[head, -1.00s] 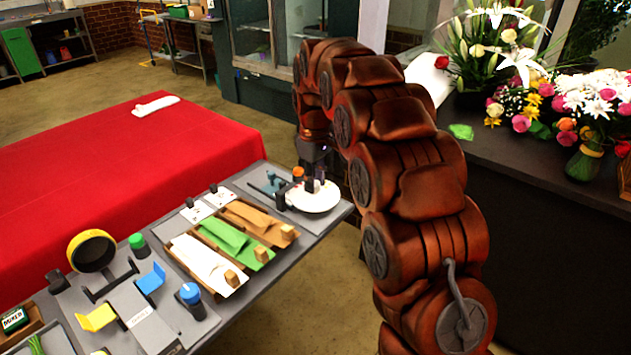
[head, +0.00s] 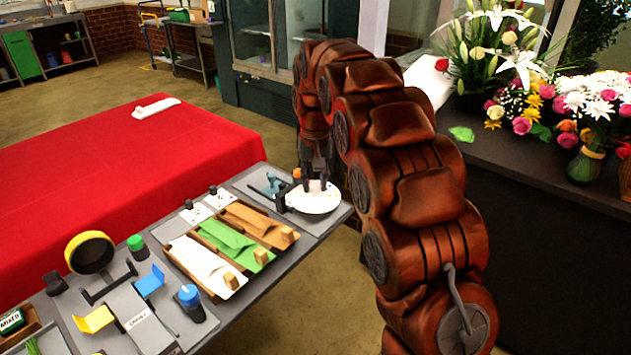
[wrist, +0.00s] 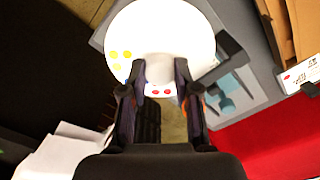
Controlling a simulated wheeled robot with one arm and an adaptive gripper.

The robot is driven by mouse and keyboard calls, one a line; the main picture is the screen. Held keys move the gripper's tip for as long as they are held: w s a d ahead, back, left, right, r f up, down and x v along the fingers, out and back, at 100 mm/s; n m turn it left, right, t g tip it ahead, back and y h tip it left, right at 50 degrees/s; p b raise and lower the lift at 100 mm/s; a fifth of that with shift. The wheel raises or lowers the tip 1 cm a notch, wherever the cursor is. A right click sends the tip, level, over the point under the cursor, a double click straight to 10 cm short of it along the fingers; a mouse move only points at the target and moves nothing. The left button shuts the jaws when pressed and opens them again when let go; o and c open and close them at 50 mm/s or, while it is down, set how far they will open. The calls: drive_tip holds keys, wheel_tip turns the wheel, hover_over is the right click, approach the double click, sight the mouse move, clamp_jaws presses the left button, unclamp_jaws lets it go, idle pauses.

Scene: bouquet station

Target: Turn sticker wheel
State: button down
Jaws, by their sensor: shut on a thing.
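The sticker wheel (head: 314,203) is a white round disc at the far right end of the grey bench. In the wrist view the wheel (wrist: 185,30) fills the top middle, with yellow dots at its left and red dots near its lower edge. My gripper (head: 316,184) is over the wheel, pointing down. In the wrist view my gripper (wrist: 161,82) has its two dark fingers a little apart, shut on a small pale part of the wheel. The fingers hide some of this part.
A red-covered table (head: 120,170) is behind. Flowers (head: 590,105) stand on the right counter.

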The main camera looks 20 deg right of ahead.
sight(314, 184)
drive_tip(key=shift+w+r+m, duration=0.1)
drive_tip(key=shift+w+m, duration=0.05)
drive_tip(key=shift+m, duration=0.15)
drive_tip(key=c, duration=1.1)
unclamp_jaws()
drive_tip(key=shift+c, duration=0.2)
drive_tip(key=shift+r, duration=3.7)
